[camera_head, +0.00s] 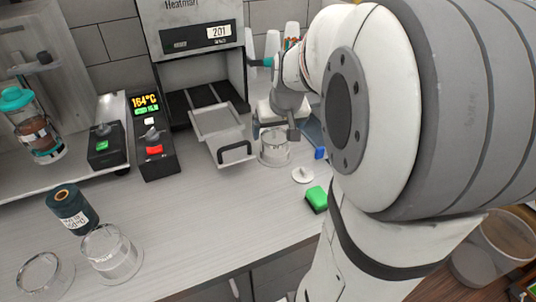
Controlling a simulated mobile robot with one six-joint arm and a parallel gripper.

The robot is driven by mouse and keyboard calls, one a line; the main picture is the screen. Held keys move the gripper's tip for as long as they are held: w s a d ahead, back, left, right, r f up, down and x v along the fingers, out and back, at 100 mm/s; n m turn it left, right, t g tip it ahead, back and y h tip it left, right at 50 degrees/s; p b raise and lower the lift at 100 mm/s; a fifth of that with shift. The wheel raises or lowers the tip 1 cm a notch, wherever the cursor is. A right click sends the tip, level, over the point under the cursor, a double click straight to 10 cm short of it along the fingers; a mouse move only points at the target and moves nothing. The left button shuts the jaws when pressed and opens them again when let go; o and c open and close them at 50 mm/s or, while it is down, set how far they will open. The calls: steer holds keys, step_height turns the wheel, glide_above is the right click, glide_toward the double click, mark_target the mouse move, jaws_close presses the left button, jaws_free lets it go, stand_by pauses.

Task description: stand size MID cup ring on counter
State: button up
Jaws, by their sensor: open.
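A clear cup ring (274,150) stands upright on the counter, right of the sliding tray. My gripper (276,132) is open at its top, with a finger on either side of its upper edge as far as I can see. My arm hides part of that area, and contact is unclear. Two more clear rings stand on the counter (190,215) at the lower left: one (112,256) beside a dark green roll, the other (44,278) at the picture's corner. I cannot read a size on any ring.
The sealer (196,25) stands at the back with its tray (222,128) pulled out. A control box (153,145) shows 164°C. A green button (316,199) and a white disc (303,175) lie near the front edge. The dark green roll (72,210) stands left. Mid-counter is clear.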

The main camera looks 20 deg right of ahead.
steer(key=s+a+f+n+g, duration=0.1)
steer(key=s+a+n, duration=0.1)
steer(key=s+a, duration=1)
steer(key=s, duration=0.4)
steer(key=shift+s+a+g+y, duration=0.2)
steer(key=shift+g+y, duration=0.1)
steer(key=shift+y, duration=0.1)
steer(key=shift+c, duration=0.5)
